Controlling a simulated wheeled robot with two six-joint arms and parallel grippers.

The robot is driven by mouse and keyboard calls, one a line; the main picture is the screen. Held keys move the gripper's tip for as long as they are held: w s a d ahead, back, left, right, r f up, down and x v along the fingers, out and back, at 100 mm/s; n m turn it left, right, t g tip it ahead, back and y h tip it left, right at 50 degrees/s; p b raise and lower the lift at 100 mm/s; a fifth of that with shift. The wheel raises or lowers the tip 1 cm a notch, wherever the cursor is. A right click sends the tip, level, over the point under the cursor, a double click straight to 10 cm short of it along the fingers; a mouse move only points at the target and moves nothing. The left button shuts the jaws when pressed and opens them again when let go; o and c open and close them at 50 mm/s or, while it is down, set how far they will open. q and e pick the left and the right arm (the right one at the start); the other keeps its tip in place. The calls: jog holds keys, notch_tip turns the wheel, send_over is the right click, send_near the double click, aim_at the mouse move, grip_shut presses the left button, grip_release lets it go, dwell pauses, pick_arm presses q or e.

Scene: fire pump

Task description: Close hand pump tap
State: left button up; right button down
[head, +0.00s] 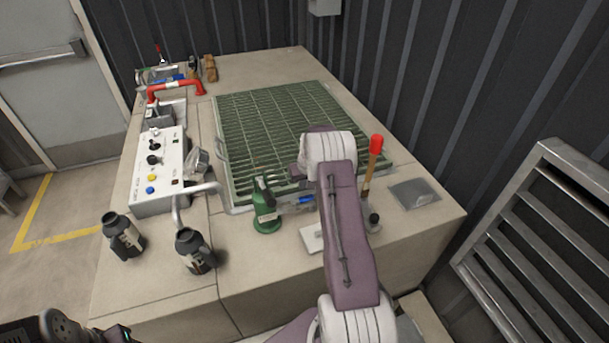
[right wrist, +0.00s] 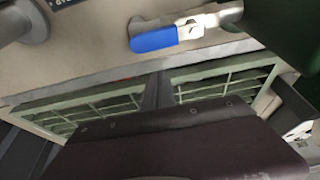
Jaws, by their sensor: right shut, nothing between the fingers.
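The hand pump has a green body (head: 265,206) on the table and a lever with a red grip (head: 376,144). Its tap has a blue handle (head: 306,200), beside the green body and partly hidden by my right arm. In the right wrist view the blue handle (right wrist: 153,40) sits on a silver valve and lies roughly in line with the pipe. My right gripper (right wrist: 157,82) is shut and empty, apart from the blue handle. In the head view its tips are mostly hidden by my arm. My left gripper is out of view.
A green grating (head: 265,120) fills the table's middle. A white control box (head: 160,160) with knobs stands left, with two black bottles (head: 123,235) (head: 194,250) in front. A red pipe (head: 175,88) stands behind. A louvred metal panel (head: 550,230) is at right.

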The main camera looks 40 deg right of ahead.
aim_at(303, 199)
jog(key=s, duration=0.2)
jog(key=s+a, duration=0.1)
jog(key=shift+s+r, duration=0.25)
jog(key=shift+a+p, duration=0.1)
jog(key=shift+p, duration=0.3)
